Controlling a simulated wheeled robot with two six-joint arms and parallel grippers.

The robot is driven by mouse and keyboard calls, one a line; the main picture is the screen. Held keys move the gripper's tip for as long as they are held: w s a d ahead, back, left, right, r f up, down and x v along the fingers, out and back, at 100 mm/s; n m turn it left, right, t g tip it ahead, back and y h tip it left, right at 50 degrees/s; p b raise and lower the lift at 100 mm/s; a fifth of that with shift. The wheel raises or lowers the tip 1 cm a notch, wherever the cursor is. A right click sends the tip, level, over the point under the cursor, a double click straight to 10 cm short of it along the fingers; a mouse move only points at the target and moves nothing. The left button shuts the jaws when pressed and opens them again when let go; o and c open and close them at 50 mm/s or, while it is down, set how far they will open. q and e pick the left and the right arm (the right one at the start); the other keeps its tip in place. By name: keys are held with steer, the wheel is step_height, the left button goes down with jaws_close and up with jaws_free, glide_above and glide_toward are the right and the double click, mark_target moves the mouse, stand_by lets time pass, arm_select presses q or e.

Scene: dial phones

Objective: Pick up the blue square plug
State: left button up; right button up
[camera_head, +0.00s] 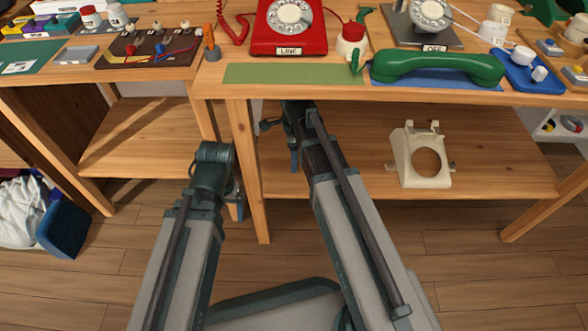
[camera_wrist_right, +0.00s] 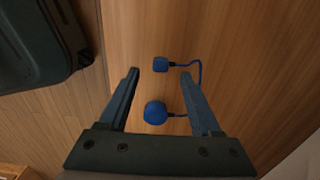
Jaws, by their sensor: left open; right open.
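The blue square plug (camera_wrist_right: 160,64) lies on the wooden shelf in the right wrist view, with a blue cable leaving its right side. A blue round plug (camera_wrist_right: 155,112) with its own cable lies nearer the gripper's base. My right gripper (camera_wrist_right: 161,76) is open, with the square plug in line with the gap between its fingertips; nothing is held and the height above the shelf is unclear. In the head view the right gripper (camera_head: 294,158) is under the table's front edge, and neither plug can be made out. My left gripper (camera_head: 238,208) is partly hidden, low by the table leg.
The lower shelf (camera_head: 500,165) carries a cream phone housing (camera_head: 420,157) to the right. Above, the tabletop holds a red phone (camera_head: 289,28), a green handset (camera_head: 437,68) and a green strip (camera_head: 292,74). Table legs (camera_head: 249,170) stand near both arms.

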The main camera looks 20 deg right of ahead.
step_height(320, 180, down, 5)
steer(key=b, duration=0.4)
steer(key=shift+r, duration=0.15)
jaws_close()
